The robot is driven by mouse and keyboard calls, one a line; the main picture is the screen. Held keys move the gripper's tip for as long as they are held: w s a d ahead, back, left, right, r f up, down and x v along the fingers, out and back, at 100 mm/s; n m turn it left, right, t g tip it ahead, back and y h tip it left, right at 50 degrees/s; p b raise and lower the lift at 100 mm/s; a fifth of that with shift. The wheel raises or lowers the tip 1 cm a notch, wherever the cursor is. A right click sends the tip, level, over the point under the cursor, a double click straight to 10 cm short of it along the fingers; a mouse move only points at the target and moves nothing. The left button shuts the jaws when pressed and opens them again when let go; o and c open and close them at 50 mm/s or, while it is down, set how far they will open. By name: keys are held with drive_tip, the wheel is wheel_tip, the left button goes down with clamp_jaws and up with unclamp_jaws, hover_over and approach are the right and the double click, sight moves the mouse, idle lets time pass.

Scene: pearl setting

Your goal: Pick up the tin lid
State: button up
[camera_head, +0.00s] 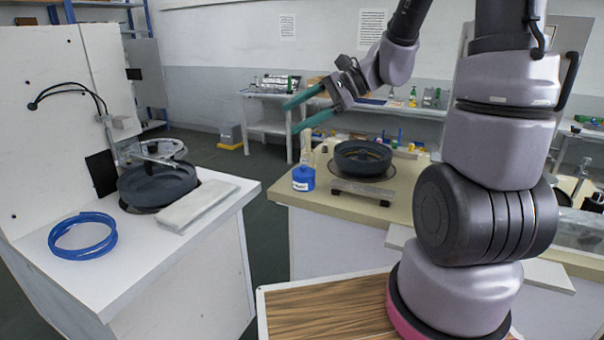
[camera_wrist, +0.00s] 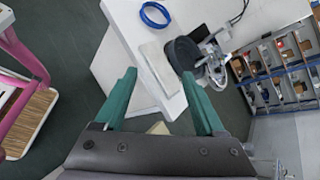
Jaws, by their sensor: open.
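I cannot make out a tin lid for certain in either view. My gripper (camera_head: 291,118) is raised in the air in the head view, its two teal fingers apart and pointing left. In the wrist view my gripper (camera_wrist: 159,75) is open with nothing between its fingers. Beyond it lies the white left counter (camera_head: 75,285), which also shows in the wrist view (camera_wrist: 130,30). A pale flat slab (camera_head: 197,205) lies at that counter's edge and shows between the fingers in the wrist view (camera_wrist: 160,68), well beyond them.
The left counter holds a blue hose coil (camera_head: 82,236) and a dark round wheel machine (camera_head: 157,184). The middle bench (camera_head: 412,190) carries another dark round wheel (camera_head: 362,158), a blue-labelled bottle (camera_head: 303,178) and small items. Dark open floor (camera_head: 262,225) lies between them.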

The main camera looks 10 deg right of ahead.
drive_tip(key=w+f+m+t+y, duration=0.2)
drive_tip(key=w+f+m, duration=0.2)
drive_tip(key=w, duration=0.2)
drive_tip(key=m+t+h, duration=0.5)
drive_tip(key=m+t, duration=0.4)
drive_tip(key=m, duration=0.4)
approach(304, 166)
drive_tip(key=shift+h, duration=0.3)
drive_tip(key=x, duration=0.4)
drive_tip(key=shift+a, duration=0.4)
drive_tip(key=shift+d+x, duration=0.15)
drive_tip(key=shift+x, duration=1.35)
drive_tip(key=shift+d+x, duration=0.1)
drive_tip(key=shift+x, duration=1.4)
drive_tip(key=shift+w, duration=0.1)
clamp_jaws()
